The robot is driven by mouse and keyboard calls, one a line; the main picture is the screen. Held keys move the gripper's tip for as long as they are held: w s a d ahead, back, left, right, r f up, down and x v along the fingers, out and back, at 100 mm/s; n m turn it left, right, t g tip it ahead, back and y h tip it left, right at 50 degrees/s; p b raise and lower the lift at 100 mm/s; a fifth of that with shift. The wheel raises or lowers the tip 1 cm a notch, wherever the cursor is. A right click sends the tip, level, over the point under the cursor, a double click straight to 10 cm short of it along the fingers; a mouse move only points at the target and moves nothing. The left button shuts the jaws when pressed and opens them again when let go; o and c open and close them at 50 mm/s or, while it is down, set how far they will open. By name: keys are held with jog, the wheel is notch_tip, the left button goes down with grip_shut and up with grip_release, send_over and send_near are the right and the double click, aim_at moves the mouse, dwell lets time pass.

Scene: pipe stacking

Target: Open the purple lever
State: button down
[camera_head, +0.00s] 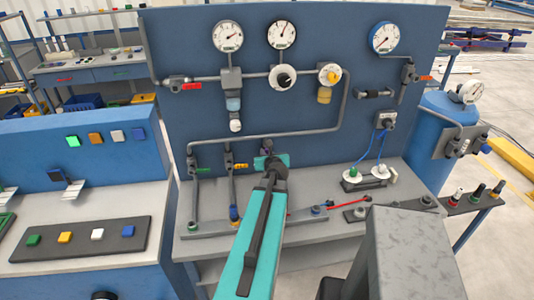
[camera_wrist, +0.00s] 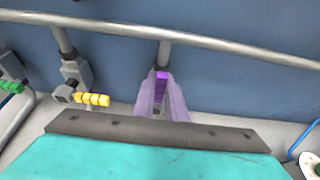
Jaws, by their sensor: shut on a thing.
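The purple lever (camera_wrist: 162,76) shows in the middle of the wrist view, in front of a grey vertical pipe. My gripper (camera_wrist: 162,92) is shut on it, with one pale purple finger on each side. The fingers hide most of the lever and its valve, so I cannot tell which way the lever is turned. In the head view my gripper (camera_head: 268,158) is at the lower pipes of the blue panel, and a small purple part (camera_head: 267,145) shows just above it.
A yellow lever (camera_wrist: 92,99) and a green lever (camera_wrist: 12,86) are on the pipes to the left. A long horizontal pipe (camera_wrist: 230,48) crosses above the lever. The blue panel (camera_head: 200,50) stands behind. The grey bench (camera_head: 225,247) is below, with a red-handled valve (camera_head: 345,204) to the right.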

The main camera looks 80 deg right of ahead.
jog(key=shift+w, duration=0.1)
jog(key=c, duration=1.8)
grip_release()
jog(key=shift+a, duration=0.15)
